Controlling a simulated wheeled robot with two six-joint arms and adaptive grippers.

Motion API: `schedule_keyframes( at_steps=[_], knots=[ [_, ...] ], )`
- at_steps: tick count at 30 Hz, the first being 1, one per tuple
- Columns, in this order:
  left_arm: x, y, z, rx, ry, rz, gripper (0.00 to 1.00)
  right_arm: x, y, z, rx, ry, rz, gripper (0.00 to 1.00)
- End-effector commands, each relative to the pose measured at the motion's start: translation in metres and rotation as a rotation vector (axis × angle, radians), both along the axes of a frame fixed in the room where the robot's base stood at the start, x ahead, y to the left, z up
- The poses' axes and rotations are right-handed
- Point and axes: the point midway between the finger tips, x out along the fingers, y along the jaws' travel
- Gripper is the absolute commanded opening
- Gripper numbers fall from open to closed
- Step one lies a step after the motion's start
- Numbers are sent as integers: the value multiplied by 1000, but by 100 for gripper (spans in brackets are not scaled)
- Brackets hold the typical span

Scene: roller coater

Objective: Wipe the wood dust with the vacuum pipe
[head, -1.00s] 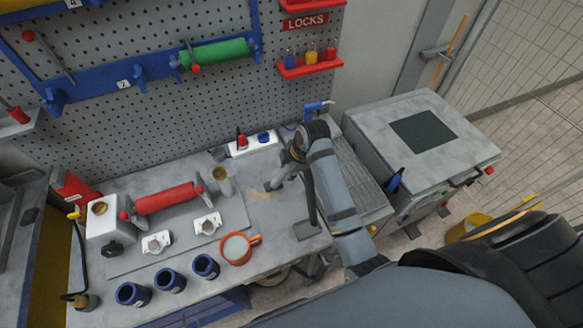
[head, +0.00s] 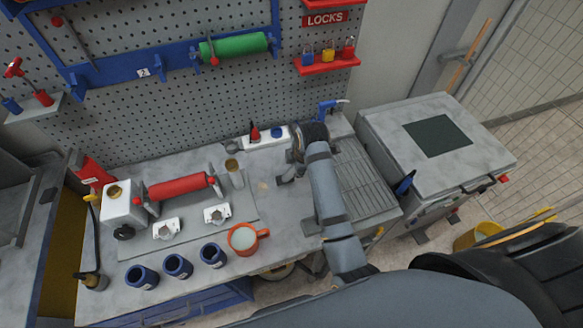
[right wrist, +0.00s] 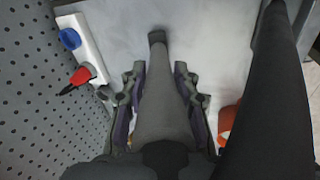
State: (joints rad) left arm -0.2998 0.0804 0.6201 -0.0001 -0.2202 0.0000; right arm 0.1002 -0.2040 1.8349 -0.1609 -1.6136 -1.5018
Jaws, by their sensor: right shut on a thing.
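The wood dust (head: 263,186) is a small, faint tan patch on the grey bench top, just left of the nozzle. My right gripper (right wrist: 156,75) is shut on the grey vacuum pipe (right wrist: 162,110), whose nozzle tip points forward over the bench in the right wrist view. In the head view the nozzle (head: 283,180) is low over the bench, mostly hidden by my right wrist. I cannot tell if it touches the surface. The pipe's hose (right wrist: 275,100) runs along the right of the wrist view. My left gripper is not in view.
A red roller (head: 178,187) on its stand and an orange mug (head: 243,238) stand to the left of the nozzle. Several blue cups line the front edge. A white strip (right wrist: 88,48) with a red and a blue item lies along the pegboard. A grated tray (head: 360,185) is at right.

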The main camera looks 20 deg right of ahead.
Motion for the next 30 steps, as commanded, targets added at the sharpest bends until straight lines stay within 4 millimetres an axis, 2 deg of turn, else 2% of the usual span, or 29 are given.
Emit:
schedule_keyframes(
  at_steps=[1, 8, 18, 30],
  knots=[
    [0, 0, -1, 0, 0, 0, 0, -10, 73, 3, 150, 32, 17, 0],
    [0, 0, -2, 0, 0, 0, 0, -12, 75, 2, 147, 34, 17, 0],
    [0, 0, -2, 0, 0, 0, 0, -26, 73, 4, 147, 35, 17, 0],
    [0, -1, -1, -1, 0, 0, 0, -24, 39, 7, 152, 30, 17, 0]
  ],
)
